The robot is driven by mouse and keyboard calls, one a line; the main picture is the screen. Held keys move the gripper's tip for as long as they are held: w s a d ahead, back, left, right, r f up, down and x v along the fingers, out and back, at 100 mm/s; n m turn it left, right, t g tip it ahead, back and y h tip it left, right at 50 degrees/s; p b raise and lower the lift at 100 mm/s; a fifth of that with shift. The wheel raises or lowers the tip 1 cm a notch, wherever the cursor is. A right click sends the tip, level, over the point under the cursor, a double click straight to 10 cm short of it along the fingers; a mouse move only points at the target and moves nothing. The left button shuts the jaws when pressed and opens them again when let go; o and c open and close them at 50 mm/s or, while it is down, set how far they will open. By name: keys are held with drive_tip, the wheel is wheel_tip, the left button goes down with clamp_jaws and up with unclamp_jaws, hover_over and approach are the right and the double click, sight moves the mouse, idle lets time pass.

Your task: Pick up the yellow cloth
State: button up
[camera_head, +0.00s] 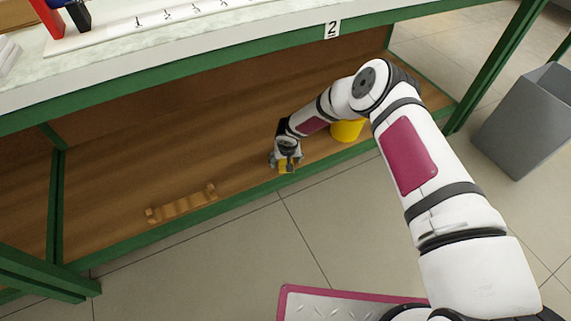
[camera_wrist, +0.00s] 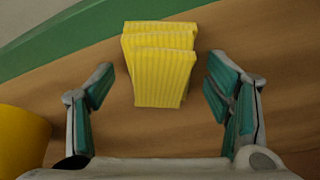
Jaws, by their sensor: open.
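The yellow cloth (camera_wrist: 160,80) is folded in ribbed layers and lies on the brown wooden shelf in the wrist view. My gripper (camera_wrist: 160,85) is open, with one teal-padded finger on each side of the cloth and a gap to both. In the head view my gripper (camera_head: 286,166) is low over the shelf near its front edge. Only a small yellow part of the cloth (camera_head: 286,168) shows there; the gripper hides the rest.
A yellow round container (camera_head: 347,130) stands on the shelf (camera_head: 130,160) to the right, partly behind my arm. A wooden rack (camera_head: 182,204) lies to the left. The shelf has a green front edge (camera_head: 220,207). A grey bin (camera_head: 522,120) stands on the floor at the right.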

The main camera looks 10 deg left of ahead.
sight(284, 161)
drive_tip(key=c, duration=1.2)
drive_tip(key=shift+r+p, duration=0.4)
drive_tip(key=shift+r, duration=0.15)
drive_tip(key=p+v, duration=0.1)
drive_tip(key=v, duration=0.2)
drive_tip(key=shift+a+p, duration=0.3)
drive_tip(key=shift+p, duration=0.1)
drive_tip(key=s+a, duration=0.1)
drive_tip(key=s, duration=0.4)
drive_tip(key=s+a, duration=0.1)
drive_tip(key=s, duration=0.3)
drive_tip(key=s+a+r, duration=0.1)
drive_tip(key=s, duration=0.4)
drive_tip(key=shift+s, duration=0.4)
